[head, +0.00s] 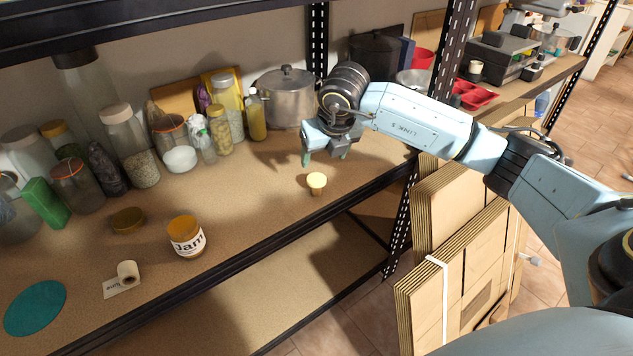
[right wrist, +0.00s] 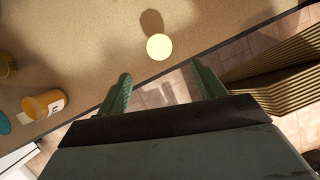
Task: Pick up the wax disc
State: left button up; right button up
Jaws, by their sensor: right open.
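A pale yellow round disc (head: 316,180), which looks like the wax disc, sits on top of a small brown stand (head: 317,191) on the shelf board near its front edge. In the right wrist view the disc (right wrist: 159,46) shows as a plain circle just beyond the fingertips, roughly centred between them. My right gripper (head: 324,156) is open and empty, above the board and behind the disc in the head view. Its two green fingers also show in the right wrist view (right wrist: 160,76); they are apart from the disc. My left gripper is in no view.
Jars and a steel pot (head: 286,97) line the back. The board around the stand is clear.

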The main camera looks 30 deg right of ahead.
aim_at(317, 178)
jog(key=b+x, duration=0.1)
jog(key=x, duration=0.7)
jog(key=shift+w+f+b, duration=0.1)
jog(key=shift+f+b, duration=0.25)
jog(key=shift+b, duration=0.05)
jog(key=shift+w+f, duration=0.15)
jog(key=shift+f, duration=0.1)
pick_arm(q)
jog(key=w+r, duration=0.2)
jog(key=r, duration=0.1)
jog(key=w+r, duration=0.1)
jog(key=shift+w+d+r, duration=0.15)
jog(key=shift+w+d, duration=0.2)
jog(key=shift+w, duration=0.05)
pick_arm(e)
jog(key=shift+c, duration=0.2)
jog(key=c, duration=1)
jog(key=shift+r, duration=0.1)
